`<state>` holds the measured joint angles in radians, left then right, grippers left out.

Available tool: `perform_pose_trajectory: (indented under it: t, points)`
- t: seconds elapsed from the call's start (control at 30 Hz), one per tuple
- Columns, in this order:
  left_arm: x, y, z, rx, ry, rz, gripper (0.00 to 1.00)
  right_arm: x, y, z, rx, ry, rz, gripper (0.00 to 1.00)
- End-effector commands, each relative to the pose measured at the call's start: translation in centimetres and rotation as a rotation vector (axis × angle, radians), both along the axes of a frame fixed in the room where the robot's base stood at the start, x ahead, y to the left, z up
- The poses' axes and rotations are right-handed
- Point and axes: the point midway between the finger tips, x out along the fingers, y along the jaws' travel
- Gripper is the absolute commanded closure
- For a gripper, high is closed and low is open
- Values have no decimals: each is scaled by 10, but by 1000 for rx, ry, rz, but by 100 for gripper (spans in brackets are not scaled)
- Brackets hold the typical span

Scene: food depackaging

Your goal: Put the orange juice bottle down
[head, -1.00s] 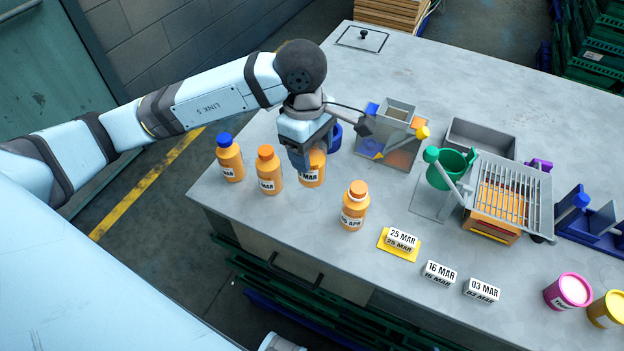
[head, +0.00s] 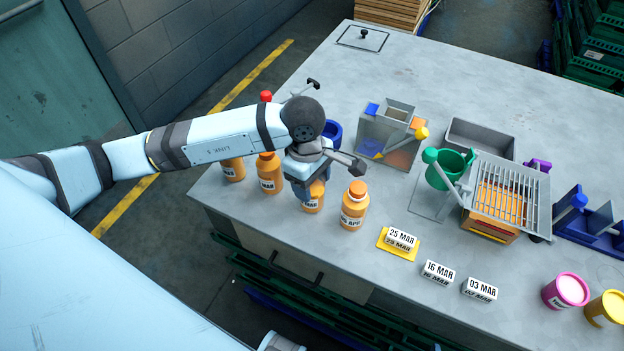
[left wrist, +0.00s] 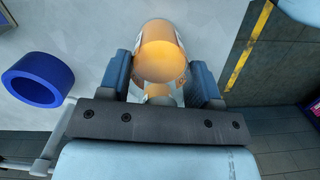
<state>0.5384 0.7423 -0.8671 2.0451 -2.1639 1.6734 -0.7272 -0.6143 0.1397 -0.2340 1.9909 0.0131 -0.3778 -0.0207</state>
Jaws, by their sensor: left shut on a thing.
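My left gripper (head: 308,190) is shut on an orange juice bottle (head: 313,204) with a white date label. The gripper covers the bottle's upper part in the head view. The bottle's base is at or very near the table top, in line with the other bottles; I cannot tell if it touches. In the left wrist view the orange bottle (left wrist: 163,52) sits between the two blue fingers of the left gripper (left wrist: 163,80). My right gripper is not in view.
Orange bottles stand close on both sides: one at right (head: 353,208), one at left (head: 268,175) and one farther left (head: 232,168). A blue ring (head: 332,131) lies behind. Date blocks (head: 402,238) stand at right. The table's front edge (head: 285,238) is near.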

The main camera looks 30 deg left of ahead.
Motion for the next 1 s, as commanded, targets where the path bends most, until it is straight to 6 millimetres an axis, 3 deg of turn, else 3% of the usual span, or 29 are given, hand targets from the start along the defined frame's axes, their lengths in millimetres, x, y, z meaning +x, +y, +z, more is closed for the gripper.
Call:
perform_pose_trajectory:
  t: [0.07,0.1,0.2,0.63,1.0]
  points:
    - [0,0,-4,0,-1,0,72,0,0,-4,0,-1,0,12]
    - [0,0,-4,0,0,0,40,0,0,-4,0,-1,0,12]
    - [0,0,-2,0,0,0,17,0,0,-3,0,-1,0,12]
    - [1,1,8,0,-2,0,16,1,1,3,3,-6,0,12]
    - [2,10,84,-1,-4,0,16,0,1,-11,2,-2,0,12]
